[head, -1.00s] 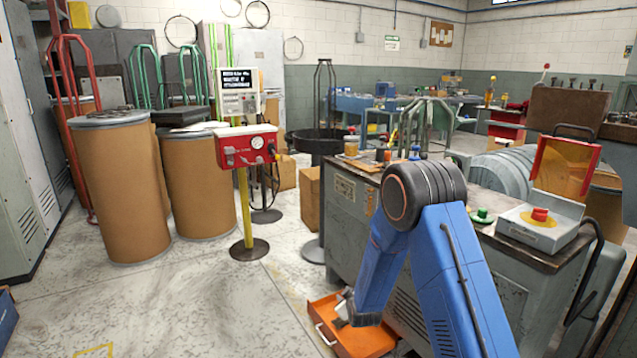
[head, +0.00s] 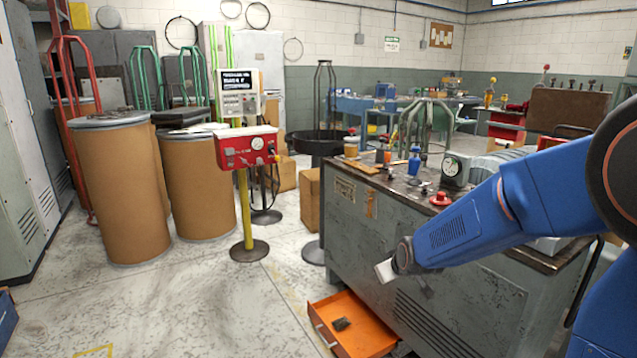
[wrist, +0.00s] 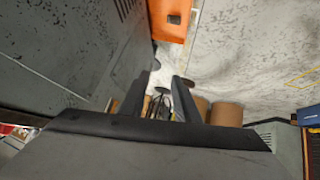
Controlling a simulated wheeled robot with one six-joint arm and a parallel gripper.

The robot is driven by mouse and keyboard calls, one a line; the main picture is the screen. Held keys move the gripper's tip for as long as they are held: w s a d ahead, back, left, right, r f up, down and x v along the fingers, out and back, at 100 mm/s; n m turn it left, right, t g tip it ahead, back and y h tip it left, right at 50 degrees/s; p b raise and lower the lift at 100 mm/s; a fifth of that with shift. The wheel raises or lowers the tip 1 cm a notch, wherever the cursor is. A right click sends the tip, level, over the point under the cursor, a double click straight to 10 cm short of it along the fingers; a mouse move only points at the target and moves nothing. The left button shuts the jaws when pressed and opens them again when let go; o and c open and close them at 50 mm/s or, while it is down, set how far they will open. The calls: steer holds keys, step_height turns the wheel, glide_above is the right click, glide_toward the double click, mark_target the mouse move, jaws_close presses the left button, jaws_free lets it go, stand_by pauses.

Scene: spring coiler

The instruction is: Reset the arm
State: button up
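My blue arm (head: 480,222) reaches in from the right, over the front of the grey workbench. My gripper (head: 385,271) is in front of the bench's side, above and to the right of the open orange drawer. In the wrist view the two dark fingers of my gripper (wrist: 164,82) stand apart.
The open orange drawer (head: 360,328) juts out low with a small dark block (head: 341,323) in it. The grey workbench (head: 375,215) carries a dial gauge (head: 452,169) and a red knob (head: 440,199). A red control box (head: 247,148) stands left.

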steer(key=s+d+r+m+g, duration=0.1)
steer(key=s+d+r, duration=0.2)
steer(key=s, duration=1)
steer(key=s+d+r+m+g+h, duration=0.1)
steer(key=s+d+r+m, duration=0.1)
steer(key=s, duration=1)
steer(key=s+d+r+m+g, duration=0.1)
steer(key=s+d+r, duration=0.3)
steer(key=s, duration=0.9)
steer(key=shift+s+d+m+g, duration=0.2)
steer(key=shift+s+m+g, duration=0.1)
steer(key=shift+m+g, duration=0.15)
steer(key=shift+a, duration=0.15)
